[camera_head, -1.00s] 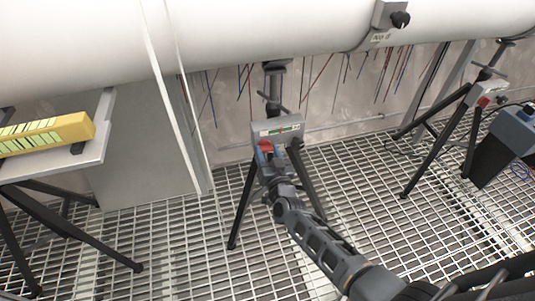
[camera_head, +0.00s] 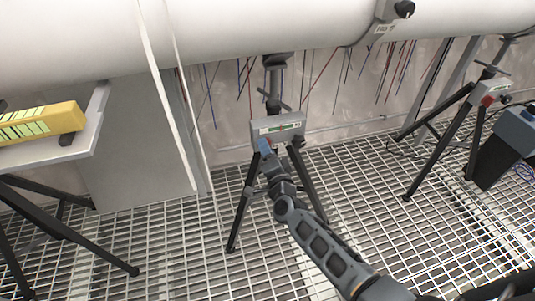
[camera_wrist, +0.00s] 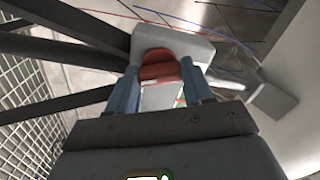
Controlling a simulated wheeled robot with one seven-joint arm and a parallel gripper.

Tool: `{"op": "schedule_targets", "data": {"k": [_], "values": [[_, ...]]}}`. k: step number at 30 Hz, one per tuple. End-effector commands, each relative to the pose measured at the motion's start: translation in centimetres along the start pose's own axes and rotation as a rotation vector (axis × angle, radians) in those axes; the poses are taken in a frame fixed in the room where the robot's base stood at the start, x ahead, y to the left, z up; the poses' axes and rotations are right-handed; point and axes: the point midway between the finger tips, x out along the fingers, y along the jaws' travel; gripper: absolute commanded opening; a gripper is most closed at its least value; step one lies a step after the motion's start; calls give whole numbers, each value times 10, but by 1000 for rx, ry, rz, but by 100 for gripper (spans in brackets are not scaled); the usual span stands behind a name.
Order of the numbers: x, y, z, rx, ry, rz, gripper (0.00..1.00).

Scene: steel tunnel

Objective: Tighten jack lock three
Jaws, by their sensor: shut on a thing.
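The middle jack stands on black tripod legs under the white pipe, with a grey head box (camera_head: 285,129) that carries a small green-and-red level strip. Its number is too small to read. My gripper (camera_head: 265,146) is at the lower left of that box, its blue fingers in front of the lock. In the wrist view the red jack lock (camera_wrist: 160,70) sits between the two blue fingers, against the pale box (camera_wrist: 195,46). The fingers are shut on the red lock. In the head view my gripper mostly hides the lock.
A second jack with a red lock (camera_head: 487,100) stands at the right, beside a dark case (camera_head: 505,145). A yellow device (camera_head: 40,124) lies on a stand at the left. The white pipe (camera_head: 270,35) runs overhead. The floor is open steel grating (camera_head: 180,250).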

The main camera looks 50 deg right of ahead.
Motion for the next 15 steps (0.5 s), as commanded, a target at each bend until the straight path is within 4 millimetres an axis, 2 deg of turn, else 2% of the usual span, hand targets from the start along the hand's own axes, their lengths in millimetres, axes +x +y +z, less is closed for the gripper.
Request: {"op": "schedule_targets", "data": {"k": [6,15], "values": [[0,2,0,177,1,0,21],[0,2,0,337,1,1,21]]}}
